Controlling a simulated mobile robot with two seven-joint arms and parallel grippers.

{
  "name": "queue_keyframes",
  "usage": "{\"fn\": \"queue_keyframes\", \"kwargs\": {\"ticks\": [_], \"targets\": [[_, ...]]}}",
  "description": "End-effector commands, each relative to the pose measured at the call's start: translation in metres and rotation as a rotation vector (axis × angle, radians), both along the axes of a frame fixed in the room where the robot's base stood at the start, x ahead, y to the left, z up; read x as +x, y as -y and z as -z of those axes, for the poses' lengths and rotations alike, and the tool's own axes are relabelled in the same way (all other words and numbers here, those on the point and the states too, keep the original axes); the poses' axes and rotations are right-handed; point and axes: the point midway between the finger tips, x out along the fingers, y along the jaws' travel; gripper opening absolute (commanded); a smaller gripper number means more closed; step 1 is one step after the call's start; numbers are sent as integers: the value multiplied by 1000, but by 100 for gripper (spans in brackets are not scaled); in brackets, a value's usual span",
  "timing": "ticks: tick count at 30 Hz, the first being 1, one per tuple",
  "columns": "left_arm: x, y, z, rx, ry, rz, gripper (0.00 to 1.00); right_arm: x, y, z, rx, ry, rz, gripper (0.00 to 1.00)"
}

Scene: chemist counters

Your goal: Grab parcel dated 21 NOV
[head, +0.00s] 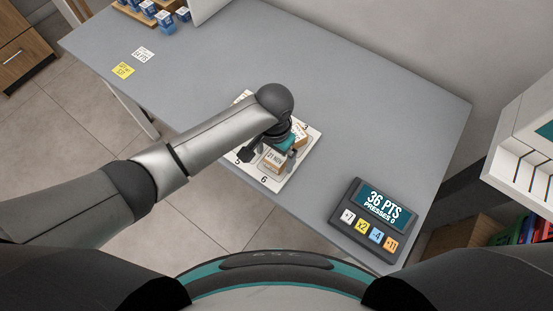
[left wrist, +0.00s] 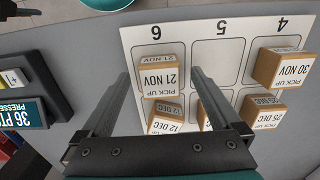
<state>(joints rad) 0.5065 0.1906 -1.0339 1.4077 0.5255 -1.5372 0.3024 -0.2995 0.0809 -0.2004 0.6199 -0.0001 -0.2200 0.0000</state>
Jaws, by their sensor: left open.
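The parcel dated 21 NOV (head: 274,161) is a small tan box with a white label. It stands on cell 6 of a white numbered board (head: 263,178) and also shows in the left wrist view (left wrist: 161,79). My left gripper (head: 271,153) is open above the board. In the left wrist view its fingers (left wrist: 160,76) lie on either side of this parcel, with gaps showing on both sides. I cannot tell how far down they reach. My right gripper is not in view.
Parcels dated 30 NOV (left wrist: 285,68), 25 DEC (left wrist: 263,114) and 12 DEC (left wrist: 165,120) stand nearby; another (left wrist: 204,118) is partly hidden by a finger. A keypad device (head: 369,216) reads 36 PTS, PRESSES 0. Two notes (head: 123,70) lie on the grey counter (head: 385,105), largely clear.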

Motion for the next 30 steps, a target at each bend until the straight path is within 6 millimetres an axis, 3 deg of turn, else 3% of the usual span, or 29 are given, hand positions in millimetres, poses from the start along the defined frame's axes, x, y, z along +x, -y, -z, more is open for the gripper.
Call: {"fn": "queue_keyframes", "kwargs": {"ticks": [4,12,30], "targets": [[0,1,17,-1,1,1,98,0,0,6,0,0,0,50],[0,1,18,-1,2,1,96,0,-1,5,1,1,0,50],[0,0,18,-1,2,0,29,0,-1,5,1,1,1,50]]}}
